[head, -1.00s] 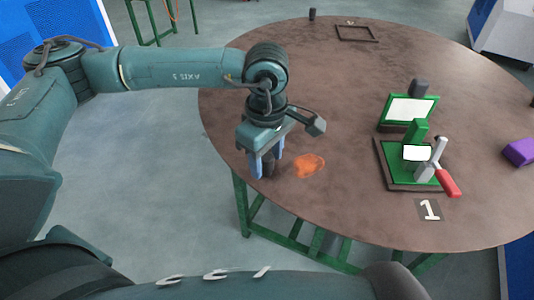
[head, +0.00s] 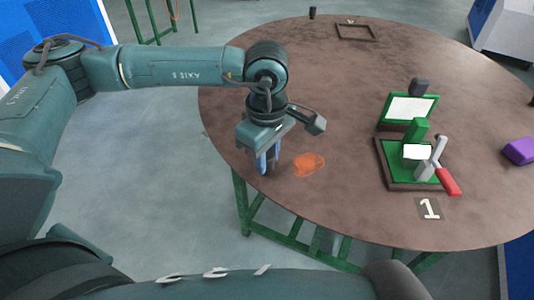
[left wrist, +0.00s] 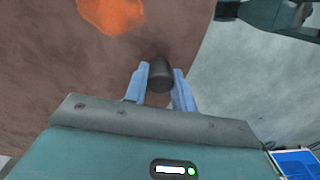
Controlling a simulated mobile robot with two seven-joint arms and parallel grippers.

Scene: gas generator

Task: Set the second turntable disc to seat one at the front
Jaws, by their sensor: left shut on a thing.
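The turntable disc (head: 300,60) is a large round brown top. A seat with a green fixture (head: 400,150) and a plate with the number 1 (head: 430,208) are at its front right. My left gripper (head: 267,162) points down at the disc's near left rim. In the left wrist view my left gripper (left wrist: 160,88) is shut on a dark upright knob (left wrist: 160,75), with one blue finger on each side of it. The knob's lower part is hidden. My right gripper is not in view.
An orange patch (head: 309,164) lies on the disc just right of my left gripper. An empty dark frame (head: 357,32) and another dark knob (head: 313,13) are at the far side. A red-handled clamp (head: 447,182) stands at the green fixture. A purple block (head: 519,151) is at the right.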

